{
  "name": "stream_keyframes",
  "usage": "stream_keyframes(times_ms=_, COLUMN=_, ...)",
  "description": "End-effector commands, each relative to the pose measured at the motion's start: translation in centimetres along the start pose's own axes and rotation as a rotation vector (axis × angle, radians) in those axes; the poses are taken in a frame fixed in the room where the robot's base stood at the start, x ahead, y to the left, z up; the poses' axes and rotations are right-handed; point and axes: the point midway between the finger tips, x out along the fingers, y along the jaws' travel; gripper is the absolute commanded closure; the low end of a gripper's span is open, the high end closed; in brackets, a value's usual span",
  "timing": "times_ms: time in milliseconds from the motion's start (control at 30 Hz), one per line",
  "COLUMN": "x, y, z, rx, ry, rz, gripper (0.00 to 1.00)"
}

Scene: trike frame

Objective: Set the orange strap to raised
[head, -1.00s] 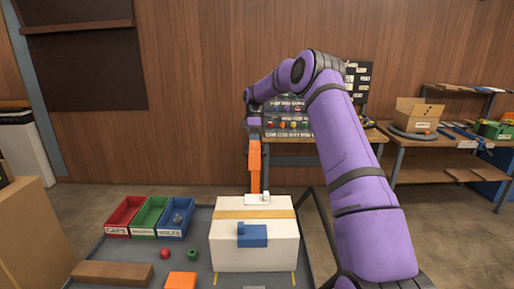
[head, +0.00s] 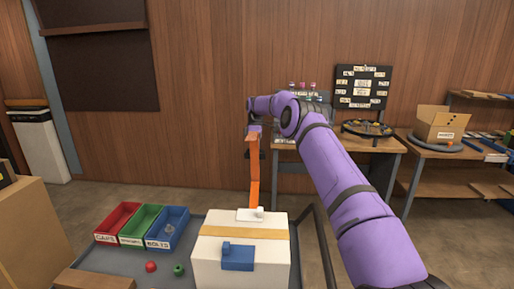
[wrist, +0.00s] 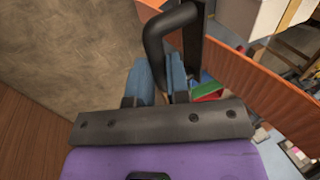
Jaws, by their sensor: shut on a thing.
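The orange strap (head: 254,185) stands nearly upright above the white box (head: 220,262), its lower end at a small white mount (head: 246,215) on the box's back edge. My gripper (head: 254,136) is at the strap's top end and shut on it; the fingers are small and partly hidden there. In the wrist view an orange band (wrist: 265,86) runs slantwise at right, behind a dark post. My gripper (wrist: 158,82) shows there with two bluish fingers, and the grip itself is partly hidden.
A blue latch-like block (head: 238,259) is on the box front. Red, green and blue bins (head: 168,232) stand left on the grey table, near a red (head: 151,266) and a green piece (head: 179,270). A dark rail (head: 323,255) runs at right. A bench (head: 345,150) stands behind.

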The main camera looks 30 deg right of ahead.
Motion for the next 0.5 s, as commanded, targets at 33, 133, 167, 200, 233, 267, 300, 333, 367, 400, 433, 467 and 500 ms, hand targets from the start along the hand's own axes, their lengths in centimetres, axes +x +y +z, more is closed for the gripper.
stream_keyframes(times_ms=33, x=0.37, y=0.14, z=0.06, rx=0.004, ry=-0.004, rz=-0.004, gripper=1.00)
stream_keyframes(times_ms=133, x=0.39, y=0.19, z=0.03, rx=0.004, ry=-0.004, rz=-0.004, gripper=1.00)
stream_keyframes(times_ms=167, x=0.39, y=0.19, z=0.03, rx=0.004, ry=-0.004, rz=-0.004, gripper=1.00)
stream_keyframes(times_ms=200, x=0.38, y=0.19, z=0.03, rx=0.004, ry=-0.004, rz=-0.005, gripper=1.00)
stream_keyframes(times_ms=233, x=0.38, y=0.19, z=0.03, rx=0.004, ry=-0.004, rz=-0.005, gripper=1.00)
stream_keyframes(times_ms=267, x=0.38, y=0.19, z=0.04, rx=0.004, ry=-0.004, rz=-0.005, gripper=1.00)
stream_keyframes(times_ms=300, x=0.38, y=0.18, z=0.04, rx=0.004, ry=-0.004, rz=-0.005, gripper=1.00)
stream_keyframes(times_ms=333, x=0.38, y=0.18, z=0.04, rx=0.004, ry=-0.004, rz=-0.005, gripper=1.00)
stream_keyframes(times_ms=367, x=0.37, y=0.18, z=0.04, rx=0.004, ry=-0.004, rz=-0.005, gripper=1.00)
stream_keyframes(times_ms=400, x=0.37, y=0.18, z=0.05, rx=0.004, ry=-0.004, rz=-0.005, gripper=1.00)
stream_keyframes(times_ms=433, x=0.37, y=0.18, z=0.05, rx=0.004, ry=-0.004, rz=-0.005, gripper=1.00)
stream_keyframes(times_ms=467, x=0.36, y=0.17, z=0.05, rx=0.004, ry=-0.004, rz=-0.005, gripper=0.77)
stream_keyframes(times_ms=500, x=0.36, y=0.17, z=0.05, rx=0.004, ry=-0.004, rz=-0.005, gripper=0.67)
